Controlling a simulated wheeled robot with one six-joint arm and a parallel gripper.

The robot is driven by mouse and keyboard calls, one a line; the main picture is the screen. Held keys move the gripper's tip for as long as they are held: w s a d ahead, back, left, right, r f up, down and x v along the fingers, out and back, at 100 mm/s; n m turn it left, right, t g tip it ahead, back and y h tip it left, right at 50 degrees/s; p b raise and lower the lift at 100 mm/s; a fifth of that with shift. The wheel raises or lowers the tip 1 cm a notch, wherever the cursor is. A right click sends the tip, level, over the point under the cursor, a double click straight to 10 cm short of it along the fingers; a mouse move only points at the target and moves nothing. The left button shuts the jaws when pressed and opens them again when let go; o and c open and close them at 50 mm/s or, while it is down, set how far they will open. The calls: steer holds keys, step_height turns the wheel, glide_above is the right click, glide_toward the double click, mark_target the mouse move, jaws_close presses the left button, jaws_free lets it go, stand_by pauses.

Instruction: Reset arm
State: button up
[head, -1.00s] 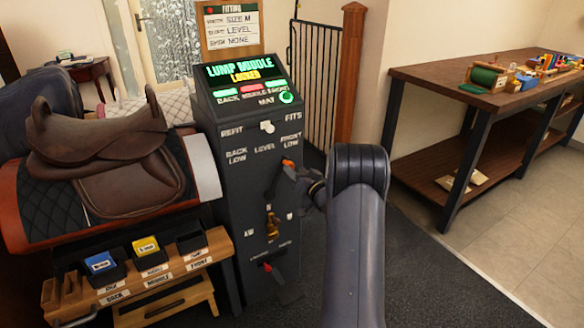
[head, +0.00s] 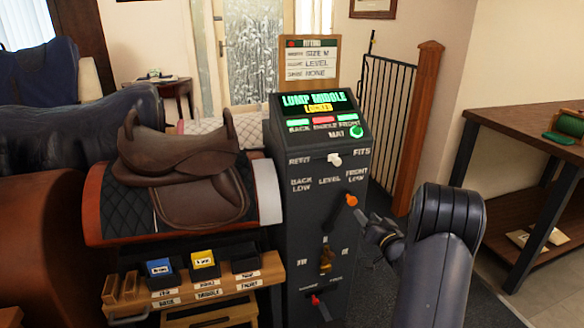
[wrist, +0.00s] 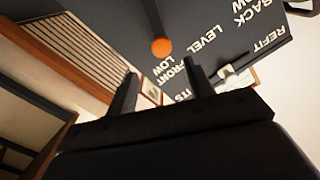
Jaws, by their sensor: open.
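My gripper (head: 367,224) is beside the right side of the dark control cabinet (head: 300,215), near the lever with an orange knob (head: 351,199). In the wrist view my gripper (wrist: 160,82) has its two dark fingers apart with nothing between them. The orange knob (wrist: 161,46) shows beyond the fingertips, apart from them. The lever's knob stands under the "FRONT LOW" label. The cabinet screen (head: 313,102) reads "LUMP MIDDLE" and "LOCKED".
A brown saddle (head: 190,170) sits on a padded stand left of the cabinet. A wooden step rack (head: 190,290) holds small bins, one with a blue and one with a yellow block. A black gate (head: 385,120) stands behind, and a workbench (head: 530,125) at right.

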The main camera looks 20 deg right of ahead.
mark_target(350, 202)
steer(key=w, duration=1)
steer(key=shift+a, duration=0.25)
steer(key=shift+s+a+r+n+b, duration=0.15)
steer(key=shift+a+r+n+b, duration=0.15)
steer(key=shift+a+n+b, duration=0.35)
steer(key=shift+a+r, duration=0.15)
